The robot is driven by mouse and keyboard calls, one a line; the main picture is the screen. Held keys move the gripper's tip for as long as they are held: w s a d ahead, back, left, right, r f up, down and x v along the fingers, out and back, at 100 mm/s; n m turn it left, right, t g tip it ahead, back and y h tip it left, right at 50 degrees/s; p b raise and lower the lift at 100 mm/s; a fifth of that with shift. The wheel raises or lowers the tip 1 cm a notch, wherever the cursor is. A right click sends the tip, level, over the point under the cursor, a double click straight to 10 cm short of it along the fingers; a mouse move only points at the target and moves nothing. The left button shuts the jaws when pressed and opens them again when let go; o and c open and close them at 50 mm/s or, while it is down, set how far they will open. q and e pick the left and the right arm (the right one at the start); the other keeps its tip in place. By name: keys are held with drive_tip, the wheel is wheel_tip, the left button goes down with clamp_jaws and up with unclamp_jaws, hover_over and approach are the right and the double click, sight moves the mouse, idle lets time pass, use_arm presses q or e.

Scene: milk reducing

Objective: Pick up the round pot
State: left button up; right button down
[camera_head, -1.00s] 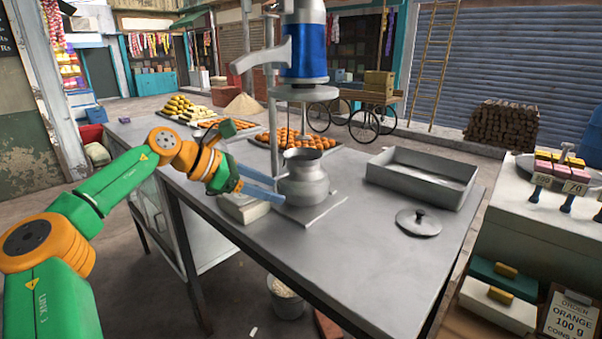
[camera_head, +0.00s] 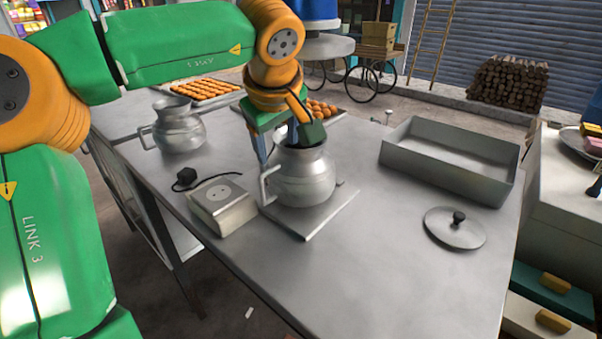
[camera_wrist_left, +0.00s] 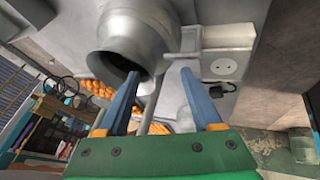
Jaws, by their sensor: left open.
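A round metal pot (camera_head: 305,182) with a side handle stands upright on a square plate (camera_head: 318,217). My left gripper (camera_head: 277,151) points down at the pot's rim on the handle side, its jaws apart. In the left wrist view, one blue finger of the gripper (camera_wrist_left: 160,75) overlaps the dark mouth of the pot (camera_wrist_left: 142,28) and the other is near the handle. I cannot tell whether they touch the pot. A second metal pot (camera_head: 180,130) with a handle stands at the left of the table. My right gripper is not in view.
A grey box with a socket (camera_head: 222,205) and a black plug (camera_head: 184,177) lie left of the plate. A lid (camera_head: 455,231) and a shallow metal tray (camera_head: 500,180) are on the right. Trays of orange sweets (camera_head: 207,88) are behind. The front of the table is clear.

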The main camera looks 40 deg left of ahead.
sight(277, 161)
use_arm(q)
drive_tip(key=x, duration=0.4)
drive_tip(key=shift+w+a+f+p, duration=0.2)
drive_tip(key=shift+w+a+p, duration=0.1)
drive_tip(key=shift+r, duration=0.1)
drive_tip(key=shift+s+d, duration=0.1)
drive_tip(key=shift+d, duration=0.05)
drive_tip(key=shift+c, duration=1.4)
drive_tip(key=c, duration=0.7)
clamp_jaws()
drive_tip(key=shift+s, duration=0.15)
drive_tip(key=shift+s, duration=0.1)
